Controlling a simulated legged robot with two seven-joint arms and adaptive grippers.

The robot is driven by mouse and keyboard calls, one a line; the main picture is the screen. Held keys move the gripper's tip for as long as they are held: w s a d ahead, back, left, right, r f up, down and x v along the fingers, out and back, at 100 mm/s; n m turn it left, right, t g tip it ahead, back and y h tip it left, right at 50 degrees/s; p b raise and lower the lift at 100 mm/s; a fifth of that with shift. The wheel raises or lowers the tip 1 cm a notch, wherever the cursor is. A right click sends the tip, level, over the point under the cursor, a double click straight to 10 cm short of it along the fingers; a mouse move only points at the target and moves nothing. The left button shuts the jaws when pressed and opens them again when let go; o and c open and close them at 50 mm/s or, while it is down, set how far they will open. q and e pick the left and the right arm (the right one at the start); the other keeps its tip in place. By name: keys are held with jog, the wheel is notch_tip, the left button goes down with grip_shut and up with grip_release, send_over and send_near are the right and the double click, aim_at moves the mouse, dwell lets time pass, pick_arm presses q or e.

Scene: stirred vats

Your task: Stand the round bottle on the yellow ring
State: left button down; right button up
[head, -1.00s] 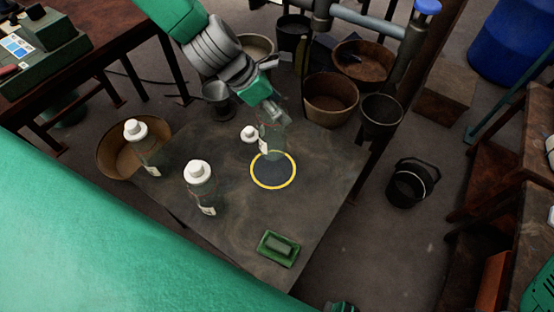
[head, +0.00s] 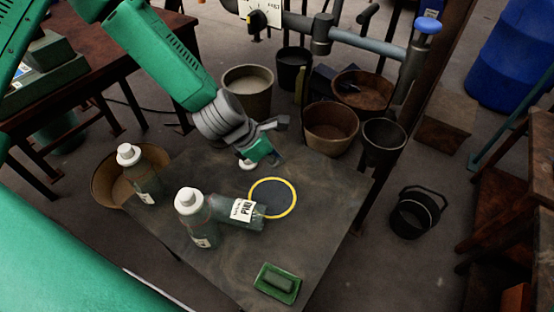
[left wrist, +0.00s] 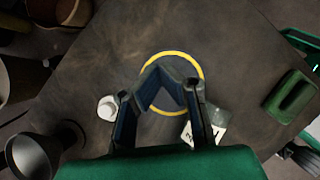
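A clear bottle with a white label (head: 243,211) lies on its side on the dark table, its base end over the left edge of the yellow ring (head: 293,205). Its cap end is hidden behind a standing white-capped bottle (head: 199,233). Another white-capped bottle (head: 146,185) stands farther left. My left gripper (head: 278,142) is above the table behind the ring, open and empty. In the left wrist view, its fingers (left wrist: 165,92) are spread over the ring (left wrist: 203,68), and the lying bottle (left wrist: 217,118) shows beside the right finger.
A small white round thing (head: 247,164) is on the table behind the ring. A green dish with a block (head: 277,283) lies near the front edge. Several buckets, including a brown one (head: 331,127), stand beyond the back edge. The table is clear right of the ring.

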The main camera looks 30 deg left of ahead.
pick_arm(q)
jog(key=c, duration=0.6)
grip_release()
jog(key=shift+r, duration=0.1)
jog(key=p+v, duration=0.4)
jog(key=v, duration=0.8)
jog(key=shift+d, duration=0.1)
